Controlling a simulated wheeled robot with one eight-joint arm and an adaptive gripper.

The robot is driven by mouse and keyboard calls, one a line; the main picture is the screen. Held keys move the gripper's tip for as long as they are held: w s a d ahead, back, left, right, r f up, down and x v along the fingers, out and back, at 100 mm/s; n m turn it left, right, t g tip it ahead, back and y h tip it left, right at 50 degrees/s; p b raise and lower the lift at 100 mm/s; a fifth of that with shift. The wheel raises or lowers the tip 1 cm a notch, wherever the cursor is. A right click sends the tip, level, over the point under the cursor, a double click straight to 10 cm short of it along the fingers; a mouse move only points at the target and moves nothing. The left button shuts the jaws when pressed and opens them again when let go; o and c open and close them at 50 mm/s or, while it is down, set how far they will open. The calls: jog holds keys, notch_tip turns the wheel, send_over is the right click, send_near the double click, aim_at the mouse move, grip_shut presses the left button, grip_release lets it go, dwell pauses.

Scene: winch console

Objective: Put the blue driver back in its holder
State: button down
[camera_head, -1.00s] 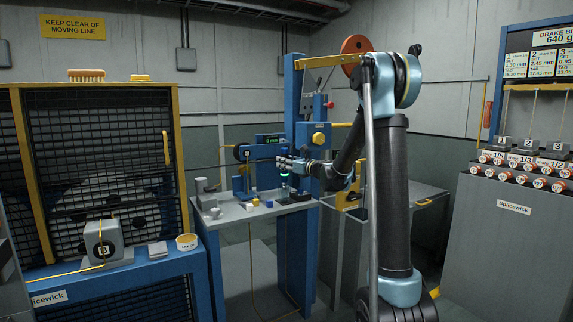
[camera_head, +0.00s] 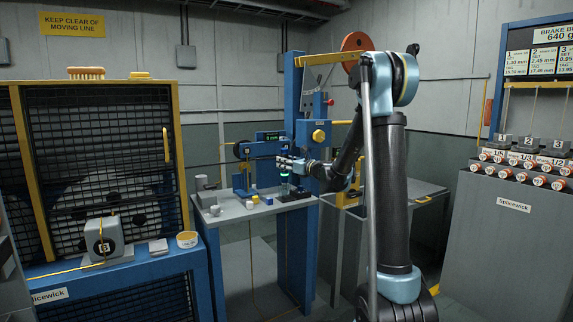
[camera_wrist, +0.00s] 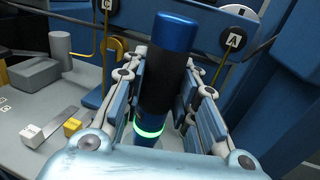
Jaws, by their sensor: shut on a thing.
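The blue driver (camera_wrist: 168,75) stands close to upright between my fingers in the wrist view, with a blue cap, a dark grip and a glowing green ring low down. My gripper (camera_wrist: 165,100) is shut on it, with fingers on both sides. In the head view my gripper (camera_head: 283,163) is over the small bench, and the driver's green glow (camera_head: 284,174) shows just under it. A dark block (camera_head: 296,196) lies on the bench below. The driver's lower end is hidden in the wrist view, so I cannot tell whether it touches the holder.
The grey bench top (camera_head: 228,214) carries small white, yellow and blue blocks and a grey cylinder (camera_head: 205,196) at left. A blue machine (camera_head: 262,150) stands close behind my gripper, and a blue post (camera_head: 295,95) rises beside it. A mesh cage (camera_head: 95,150) is at left.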

aim_at(287, 171)
jog(key=shift+f, duration=0.5)
dwell(0.4)
jog(key=shift+f, duration=1.55)
jog(key=c, duration=1.2)
grip_release()
